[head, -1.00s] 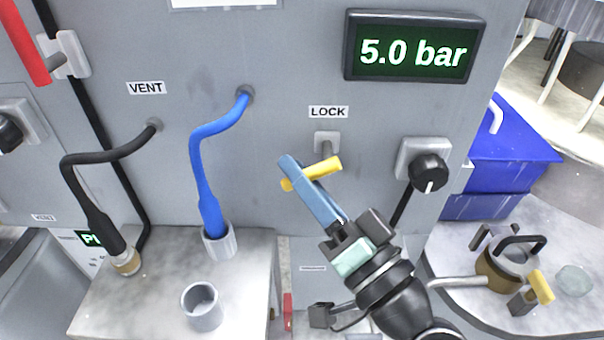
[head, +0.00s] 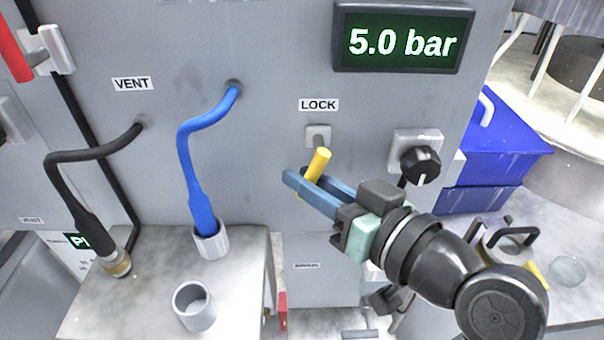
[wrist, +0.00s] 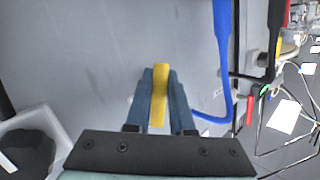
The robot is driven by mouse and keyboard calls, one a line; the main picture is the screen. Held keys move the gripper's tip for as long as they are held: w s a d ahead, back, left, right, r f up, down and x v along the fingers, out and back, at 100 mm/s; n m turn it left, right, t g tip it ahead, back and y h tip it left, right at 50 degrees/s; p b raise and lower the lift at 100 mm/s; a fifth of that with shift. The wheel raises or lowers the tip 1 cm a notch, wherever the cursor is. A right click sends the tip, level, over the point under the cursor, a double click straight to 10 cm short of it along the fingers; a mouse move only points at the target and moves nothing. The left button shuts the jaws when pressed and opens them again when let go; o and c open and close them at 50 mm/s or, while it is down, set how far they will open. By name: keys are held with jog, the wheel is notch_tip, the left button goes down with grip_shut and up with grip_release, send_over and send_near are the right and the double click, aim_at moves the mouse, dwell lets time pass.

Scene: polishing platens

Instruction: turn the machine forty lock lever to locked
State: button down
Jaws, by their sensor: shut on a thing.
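The yellow lock lever (head: 320,162) sits on a small grey mount below the LOCK label (head: 318,105) on the grey machine front. It stands steeply, its upper end leaning slightly right in the head view. My gripper (head: 300,178) reaches in from the lower right, its blue fingers shut on the lever. In the wrist view the lever (wrist: 160,95) lies between the two fingers, roughly in line with them. The fingers hide part of the lever in the head view. No machine number is readable.
A black knob (head: 420,163) is close to the right of my gripper. A display (head: 402,42) above reads 5.0 bar. A blue hose (head: 198,180) and a black hose (head: 72,185) hang to the left. An open grey cup (head: 195,306) stands on the lower ledge.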

jog(key=shift+d+n+g+h+p, duration=0.35)
jog(key=shift+n+h, duration=0.2)
jog(key=shift+n, duration=0.1)
jog(key=shift+d+n+g+h+p, duration=0.2)
jog(key=shift+d+n+g+h, duration=0.15)
jog(key=shift+n+h, duration=0.25)
jog(key=shift+f, duration=0.1)
jog(key=c, duration=0.8)
grip_release()
jog(key=shift+s, duration=0.1)
jog(key=v, duration=1.2)
jog(key=shift+s+d+r, duration=0.15)
jog(key=shift+s+r, duration=0.1)
jog(key=shift+s, duration=0.05)
